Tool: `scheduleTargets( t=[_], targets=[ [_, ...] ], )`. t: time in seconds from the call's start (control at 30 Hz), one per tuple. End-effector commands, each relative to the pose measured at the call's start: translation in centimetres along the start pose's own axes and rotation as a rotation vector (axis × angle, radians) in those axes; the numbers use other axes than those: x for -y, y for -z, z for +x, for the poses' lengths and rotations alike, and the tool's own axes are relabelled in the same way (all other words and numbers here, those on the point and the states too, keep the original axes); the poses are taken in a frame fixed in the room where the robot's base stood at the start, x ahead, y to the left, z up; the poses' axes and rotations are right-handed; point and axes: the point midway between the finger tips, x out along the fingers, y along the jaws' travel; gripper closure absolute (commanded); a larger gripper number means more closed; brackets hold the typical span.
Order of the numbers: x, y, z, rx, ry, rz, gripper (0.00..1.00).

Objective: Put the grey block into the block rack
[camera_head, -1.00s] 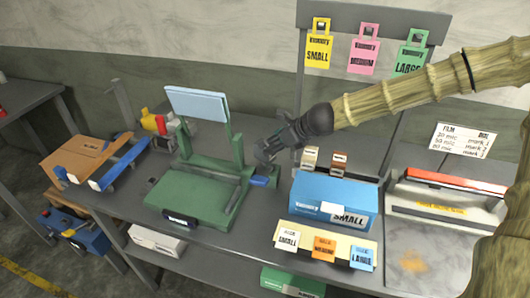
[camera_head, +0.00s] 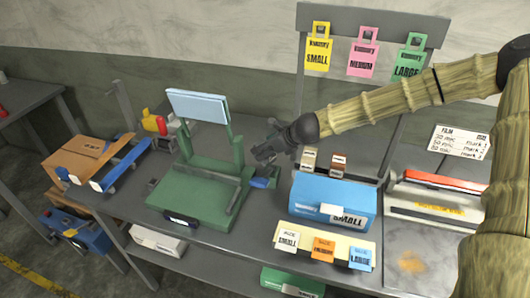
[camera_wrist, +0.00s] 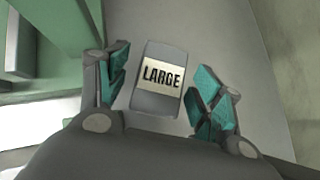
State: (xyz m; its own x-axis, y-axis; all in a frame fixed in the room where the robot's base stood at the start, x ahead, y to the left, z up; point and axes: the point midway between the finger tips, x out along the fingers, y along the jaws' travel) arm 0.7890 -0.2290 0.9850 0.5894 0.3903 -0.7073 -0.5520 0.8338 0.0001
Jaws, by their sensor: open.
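The grey block (camera_wrist: 160,80), with a pale label reading LARGE, lies between the open fingers of my gripper (camera_wrist: 162,88) in the wrist view. The fingers stand on either side of it with gaps showing. In the head view my gripper (camera_head: 262,158) is beside the right edge of the green machine, and I cannot make out the grey block there. A tan block (camera_head: 309,158) and a brown block (camera_head: 338,164) stand behind the blue box. Whether they sit in the block rack I cannot tell; its body is hidden there.
The green machine (camera_head: 195,200) with its raised panel is left of my gripper. A blue box (camera_head: 333,200) marked SMALL stands to the right, with a cream card holder (camera_head: 300,252) in front. A sealer (camera_head: 440,205) is further right.

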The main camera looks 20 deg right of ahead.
Motion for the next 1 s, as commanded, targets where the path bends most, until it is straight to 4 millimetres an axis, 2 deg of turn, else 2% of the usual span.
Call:
scheduleTargets(
  t=[0.43, 0.7, 0.77, 0.8, 1.0],
  targets=[
    [-0.03, -0.03, 0.70, 0.000, 0.000, 0.001, 0.36],
    [-0.01, -0.02, 0.69, 0.000, 0.000, 0.001, 0.85],
    [-0.01, -0.05, 0.67, 0.001, 0.000, 0.001, 0.87],
    [-0.01, -0.05, 0.67, 0.001, 0.000, 0.001, 0.91],
    [-0.01, -0.09, 0.63, 0.001, 0.000, 0.000, 0.91]
  ],
)
